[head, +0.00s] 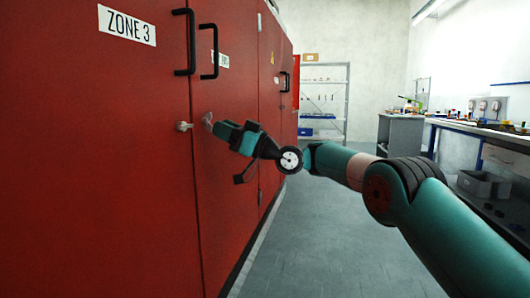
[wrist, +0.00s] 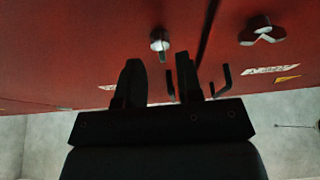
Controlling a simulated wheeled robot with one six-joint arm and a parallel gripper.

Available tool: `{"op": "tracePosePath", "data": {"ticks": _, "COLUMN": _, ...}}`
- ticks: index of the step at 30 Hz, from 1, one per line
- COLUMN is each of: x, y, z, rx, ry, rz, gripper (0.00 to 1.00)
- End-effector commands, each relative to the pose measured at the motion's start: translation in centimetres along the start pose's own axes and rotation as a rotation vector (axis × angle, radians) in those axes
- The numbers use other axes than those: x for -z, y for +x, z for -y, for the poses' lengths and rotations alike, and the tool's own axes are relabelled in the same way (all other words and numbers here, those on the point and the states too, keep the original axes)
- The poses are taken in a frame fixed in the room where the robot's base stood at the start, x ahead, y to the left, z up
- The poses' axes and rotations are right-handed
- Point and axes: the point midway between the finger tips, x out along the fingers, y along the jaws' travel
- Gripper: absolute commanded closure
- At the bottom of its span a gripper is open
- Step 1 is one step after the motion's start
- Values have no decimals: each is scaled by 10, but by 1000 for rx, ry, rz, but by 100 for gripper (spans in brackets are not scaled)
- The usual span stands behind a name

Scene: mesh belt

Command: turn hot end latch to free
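Two small metal latches sit on the red doors, one on each side of a door seam. In the head view, the left latch (head: 183,126) is on the ZONE 3 door and the right latch (head: 207,120) is on the neighbouring door. I cannot tell which is the hot end latch. My gripper (head: 220,128) is close in front of the right one. In the wrist view, one latch (wrist: 160,41) lies ahead of the gap between my fingers, and the other latch (wrist: 262,32) is off to the right. My gripper (wrist: 158,68) is open and empty, apart from both latches.
Black door handles (head: 184,42) stick out above the latches. The red cabinet (head: 95,165) fills the left. Clear grey floor (head: 310,240) runs along it. A shelf rack (head: 325,100) stands at the back, and a workbench (head: 480,133) is at the right.

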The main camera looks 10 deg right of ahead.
Motion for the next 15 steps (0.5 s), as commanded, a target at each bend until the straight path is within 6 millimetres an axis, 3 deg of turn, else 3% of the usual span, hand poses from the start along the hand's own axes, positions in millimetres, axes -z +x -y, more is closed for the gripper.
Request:
{"op": "tracePosePath", "data": {"ticks": 12, "x": -4, "y": -109, "z": -2, "rx": -6, "ry": 1, "rz": 1, "gripper": 67}}
{"op": "tracePosePath", "data": {"ticks": 15, "x": -8, "y": -127, "z": 0, "rx": -2, "ry": -4, "rz": -1, "gripper": 67}}
